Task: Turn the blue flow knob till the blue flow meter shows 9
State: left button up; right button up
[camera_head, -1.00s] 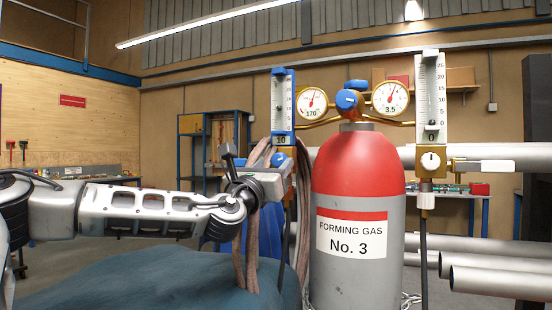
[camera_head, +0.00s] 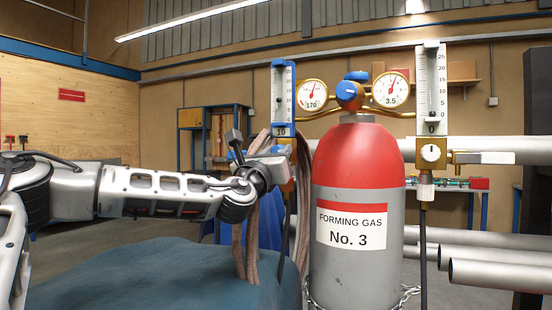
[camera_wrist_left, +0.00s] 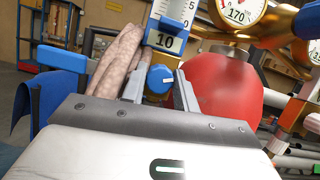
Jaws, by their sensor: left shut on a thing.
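The blue flow meter (camera_head: 282,90) is a tall blue-framed scale left of the gas cylinder. The plate at its foot reads 10, and so does the plate (camera_wrist_left: 165,41) in the left wrist view. The round blue flow knob (camera_wrist_left: 160,78) with a white mark sits just below that plate. My left gripper (camera_wrist_left: 160,90) is shut on the knob, with one finger on each side of it. In the head view my left gripper (camera_head: 280,163) reaches in from the left below the meter, and the knob is largely hidden there. My right gripper is not in view.
The red-topped forming gas cylinder (camera_head: 358,180) stands right of the gripper. Brownish hoses (camera_wrist_left: 118,60) hang close to its left side. A white flow meter (camera_head: 431,90) reading 0 with a white knob (camera_head: 433,153) is farther right. Two round gauges (camera_head: 390,89) sit above the cylinder.

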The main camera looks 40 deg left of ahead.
pick_arm(q)
jog(key=shift+n+y, duration=0.4)
jog(key=shift+n, duration=0.1)
jog(key=o, duration=1)
jog(key=shift+c, duration=0.2)
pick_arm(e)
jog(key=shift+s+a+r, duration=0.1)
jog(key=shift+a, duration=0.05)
pick_arm(q)
jog(key=b+v, duration=0.5)
jog(key=v, duration=1.1)
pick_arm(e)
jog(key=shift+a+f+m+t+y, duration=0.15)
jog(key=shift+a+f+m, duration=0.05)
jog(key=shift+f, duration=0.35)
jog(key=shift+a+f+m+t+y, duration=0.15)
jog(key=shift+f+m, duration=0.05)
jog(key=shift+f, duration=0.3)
pick_arm(q)
jog(key=shift+r, duration=0.15)
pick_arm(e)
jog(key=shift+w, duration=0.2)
